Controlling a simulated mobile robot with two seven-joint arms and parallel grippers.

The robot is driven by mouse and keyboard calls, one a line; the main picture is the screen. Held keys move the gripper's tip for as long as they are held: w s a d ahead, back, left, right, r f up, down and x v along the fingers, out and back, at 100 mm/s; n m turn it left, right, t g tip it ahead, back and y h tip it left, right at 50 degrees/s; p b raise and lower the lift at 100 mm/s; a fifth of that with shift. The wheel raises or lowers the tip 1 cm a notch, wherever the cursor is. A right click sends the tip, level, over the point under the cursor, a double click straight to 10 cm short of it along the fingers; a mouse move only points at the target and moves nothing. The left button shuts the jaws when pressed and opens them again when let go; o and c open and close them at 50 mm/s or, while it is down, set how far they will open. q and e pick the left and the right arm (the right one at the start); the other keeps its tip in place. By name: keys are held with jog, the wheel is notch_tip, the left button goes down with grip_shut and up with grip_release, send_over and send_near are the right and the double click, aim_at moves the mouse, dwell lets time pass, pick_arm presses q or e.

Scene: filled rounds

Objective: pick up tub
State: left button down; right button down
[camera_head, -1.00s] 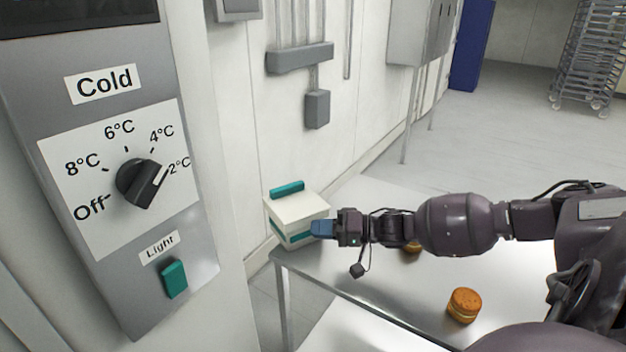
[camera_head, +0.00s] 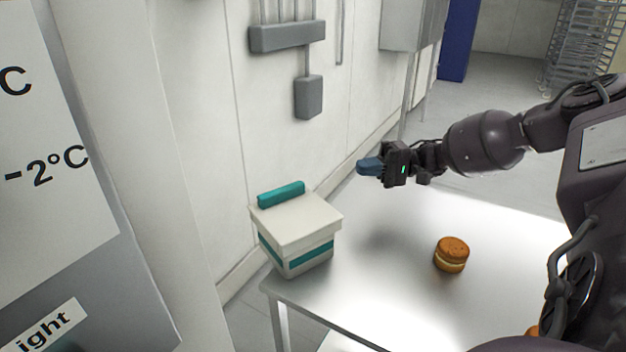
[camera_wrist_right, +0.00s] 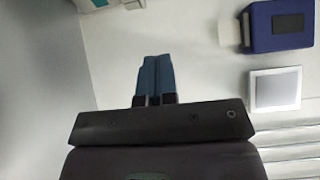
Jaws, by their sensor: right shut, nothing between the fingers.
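The tub (camera_head: 296,226) is a white box with a lid, a teal handle on top and a teal band around its side. It stands at the left corner of the metal table in the head view. My right gripper (camera_head: 368,166) has blue fingers and is shut and empty. It is raised above the table, up and to the right of the tub, apart from it. The right wrist view shows the blue fingers (camera_wrist_right: 155,76) pressed together with nothing between them. My left gripper is not in view.
A round filled pastry (camera_head: 451,254) sits on the metal table (camera_head: 390,290) right of the tub. Another is partly hidden at the lower right edge. A cabinet panel (camera_head: 60,200) stands close on the left, and a wall with grey boxes (camera_head: 308,97) rises behind the tub.

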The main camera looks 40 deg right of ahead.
aim_at(302, 187)
jog(key=x, duration=0.4)
jog(key=s+a+x, duration=0.1)
jog(key=x, duration=0.3)
jog(key=s+x, duration=0.1)
jog(key=x, duration=0.3)
jog(key=shift+s+a+b, duration=0.2)
jog(key=shift+a+b, duration=0.1)
jog(key=shift+b, duration=0.1)
jog(key=shift+s+a+r+p, duration=0.15)
jog(key=shift+a+p, duration=0.15)
jog(key=shift+a, duration=0.25)
jog(key=shift+s+a+r+p, duration=0.15)
jog(key=shift+s+a+p, duration=0.1)
jog(key=shift+a, duration=0.35)
jog(key=shift+a+f, duration=0.1)
jog(key=shift+a, duration=0.05)
jog(key=shift+f, duration=0.15)
